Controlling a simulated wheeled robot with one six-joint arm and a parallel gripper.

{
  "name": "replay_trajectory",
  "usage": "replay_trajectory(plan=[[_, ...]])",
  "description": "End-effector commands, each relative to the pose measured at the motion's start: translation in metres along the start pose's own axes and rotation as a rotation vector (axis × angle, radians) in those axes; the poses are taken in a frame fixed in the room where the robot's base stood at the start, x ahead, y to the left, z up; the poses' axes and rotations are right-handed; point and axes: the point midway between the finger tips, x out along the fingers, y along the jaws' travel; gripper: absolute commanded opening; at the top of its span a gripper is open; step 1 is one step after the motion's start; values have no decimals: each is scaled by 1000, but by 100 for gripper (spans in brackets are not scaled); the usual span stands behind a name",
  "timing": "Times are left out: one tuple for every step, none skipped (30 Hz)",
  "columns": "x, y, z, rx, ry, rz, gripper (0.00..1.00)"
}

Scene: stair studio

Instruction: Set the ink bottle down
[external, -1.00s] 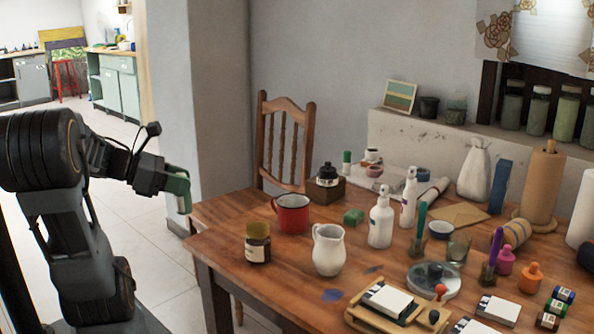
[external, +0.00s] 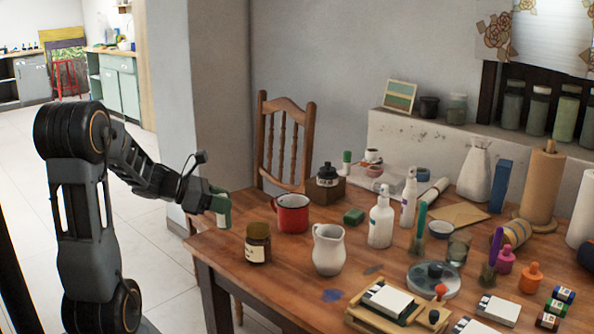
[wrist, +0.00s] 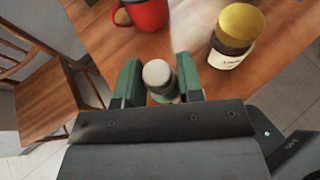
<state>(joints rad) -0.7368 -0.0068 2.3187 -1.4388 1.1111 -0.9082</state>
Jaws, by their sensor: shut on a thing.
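My gripper (external: 221,205) is shut on a small bottle, which I take for the ink bottle (wrist: 158,74). In the wrist view the bottle has a pale rounded end and a greenish part lower down, between my green fingers. In the external view its pale part (external: 225,219) shows below the fingers, near the table's left edge. I cannot tell whether it touches the wooden table (external: 290,262). The fingers hide much of the bottle.
A red mug (external: 292,214) and a brown jar with a gold lid (external: 258,243) stand close by on the right. A white pitcher (external: 328,250) is beyond the jar. A wooden chair (external: 286,135) stands behind the table. Bare wood lies between mug and jar.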

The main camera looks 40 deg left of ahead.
Motion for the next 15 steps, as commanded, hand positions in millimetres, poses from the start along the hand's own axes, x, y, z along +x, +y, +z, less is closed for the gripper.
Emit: replay_trajectory(plan=[[1, 1, -1, 0, 0, 0, 11], [2, 1, -2, 0, 0, 0, 11], [3, 2, -3, -1, 0, 0, 11], [5, 3, -4, -1, 0, -1, 11], [7, 4, -6, -1, 0, -1, 11], [9, 5, -10, -2, 1, -1, 11], [11, 4, -14, -3, 2, -1, 11], [12, 4, -19, -3, 2, -1, 11], [14, 4, -24, -4, 2, -1, 11], [16, 4, -28, -3, 1, 0, 11], [17, 4, -31, -2, 1, 0, 11], [18, 4, -33, -2, 1, 0, 11], [19, 4, -34, -2, 1, 1, 11], [19, 4, -34, -1, 1, 1, 11], [18, 4, -33, 0, 0, 1, 11]])
